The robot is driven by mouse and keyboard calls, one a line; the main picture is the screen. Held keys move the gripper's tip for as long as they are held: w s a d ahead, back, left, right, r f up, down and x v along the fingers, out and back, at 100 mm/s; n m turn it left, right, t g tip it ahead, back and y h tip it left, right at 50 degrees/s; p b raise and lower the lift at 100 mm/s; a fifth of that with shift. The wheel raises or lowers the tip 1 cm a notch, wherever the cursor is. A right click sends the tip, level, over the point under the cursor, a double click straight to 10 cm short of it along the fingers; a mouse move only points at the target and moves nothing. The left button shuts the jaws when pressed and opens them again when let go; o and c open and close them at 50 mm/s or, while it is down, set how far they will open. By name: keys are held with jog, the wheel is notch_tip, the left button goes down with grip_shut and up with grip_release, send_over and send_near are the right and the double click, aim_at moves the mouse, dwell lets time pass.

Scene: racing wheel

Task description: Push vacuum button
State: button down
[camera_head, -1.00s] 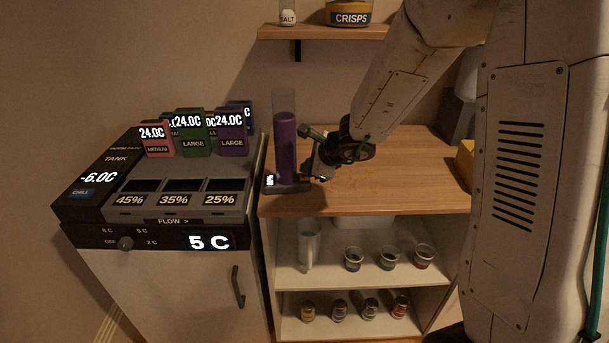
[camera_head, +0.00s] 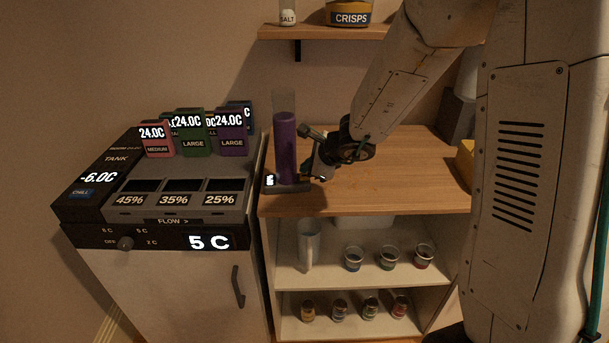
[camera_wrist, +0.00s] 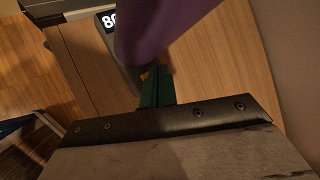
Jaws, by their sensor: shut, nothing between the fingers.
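The vacuum device stands on the wooden counter, with a purple cylinder (camera_head: 285,150) rising from a dark base (camera_head: 292,188). The base has a small lit display (camera_head: 270,180); its reading is too small to tell in the head view. My gripper (camera_head: 321,177) is shut and empty, low at the right end of the base. In the wrist view my green fingertips (camera_wrist: 157,72) are together beside the purple cylinder (camera_wrist: 165,25), close to the base. Part of the lit display (camera_wrist: 109,20) shows there too. I cannot make out the button; the fingers may hide it.
A chiller unit (camera_head: 120,215) with several labelled containers stands to the left. A wall shelf (camera_head: 320,33) with crisps hangs above.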

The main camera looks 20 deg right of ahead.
jog(key=shift+f, duration=0.2)
jog(key=shift+f, duration=0.25)
dwell(0.6)
jog(key=shift+r, duration=0.45)
jog(key=shift+r, duration=3)
